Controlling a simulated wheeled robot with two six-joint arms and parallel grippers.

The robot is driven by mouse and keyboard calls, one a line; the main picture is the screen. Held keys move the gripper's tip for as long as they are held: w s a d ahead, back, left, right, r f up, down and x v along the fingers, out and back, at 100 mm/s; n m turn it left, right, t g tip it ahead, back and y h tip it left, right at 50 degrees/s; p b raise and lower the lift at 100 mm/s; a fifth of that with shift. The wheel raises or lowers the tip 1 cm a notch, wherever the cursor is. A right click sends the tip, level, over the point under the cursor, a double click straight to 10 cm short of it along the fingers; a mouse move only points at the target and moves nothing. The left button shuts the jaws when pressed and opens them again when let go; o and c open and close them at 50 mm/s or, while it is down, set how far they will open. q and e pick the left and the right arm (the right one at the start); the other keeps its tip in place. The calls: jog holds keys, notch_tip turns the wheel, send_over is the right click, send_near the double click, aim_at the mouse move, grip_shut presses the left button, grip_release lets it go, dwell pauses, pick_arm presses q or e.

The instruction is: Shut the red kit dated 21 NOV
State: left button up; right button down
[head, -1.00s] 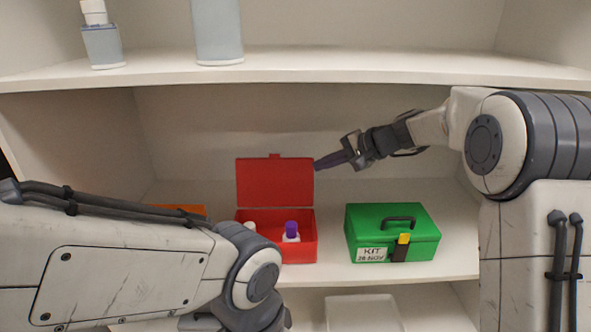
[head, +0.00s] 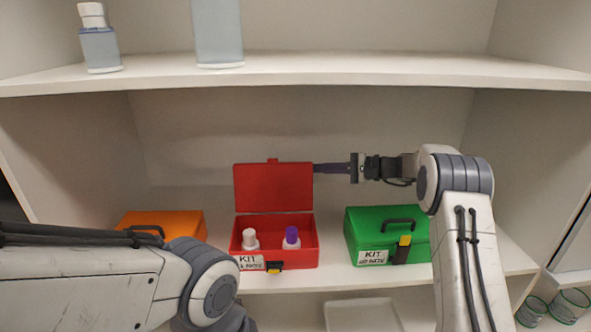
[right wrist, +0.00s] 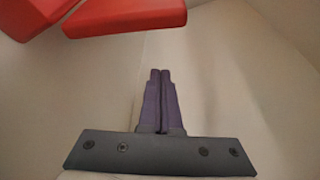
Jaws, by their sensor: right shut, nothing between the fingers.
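The red kit (head: 298,254) stands on the middle shelf with its lid (head: 273,187) raised upright at the back. A white-capped bottle (head: 250,241) and a purple-capped bottle (head: 291,240) stand inside. Its front label reads KIT, but the date is too small to read. My right gripper (head: 316,169) is shut and empty, its tips at the right edge of the raised lid; I cannot tell whether they touch. In the right wrist view the shut purple fingers (right wrist: 160,72) point past the red lid (right wrist: 125,16). My left gripper is out of view; only my left arm shows.
A green kit (head: 372,236), shut, stands to the right, and an orange kit (head: 165,224) to the left, partly behind my left arm. The upper shelf (head: 330,68) holds bottles. A white tray (head: 362,316) lies below.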

aim_at(289, 169)
jog(key=shift+s+a+r+p, duration=0.1)
jog(key=shift+a+p, duration=0.4)
jog(key=shift+a, duration=1.75)
jog(key=shift+s+a+r+p, duration=0.1)
jog(key=shift+a+p, duration=0.35)
jog(key=shift+a, duration=1.75)
